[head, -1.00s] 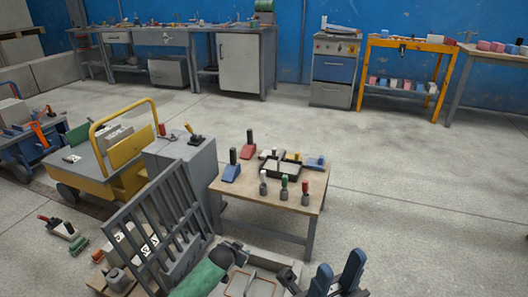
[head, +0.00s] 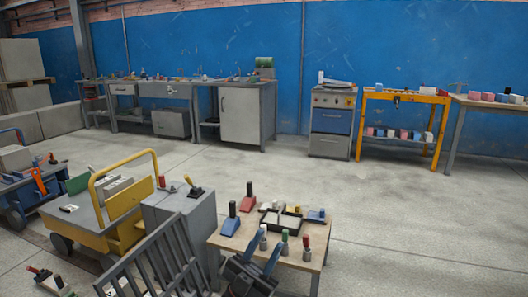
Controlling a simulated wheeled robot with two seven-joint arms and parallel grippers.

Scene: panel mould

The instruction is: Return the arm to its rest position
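My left gripper (head: 268,243) shows at the bottom centre, dark with two blue fingers. The fingers stand apart with nothing seen between them. It is in front of the near left part of the small wooden table (head: 234,242) and covers some of its front edge. Whether it touches the table I cannot tell. The rest of the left arm is cut off by the lower edge. My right gripper is not in view.
On the small table are a black divided tray (head: 281,221), a blue block (head: 231,226) and a red block (head: 248,203) with dark handles, and several knobbed pieces. A slatted grey rack (head: 165,262) and yellow cart (head: 125,215) stand left. Floor right of the table is clear.

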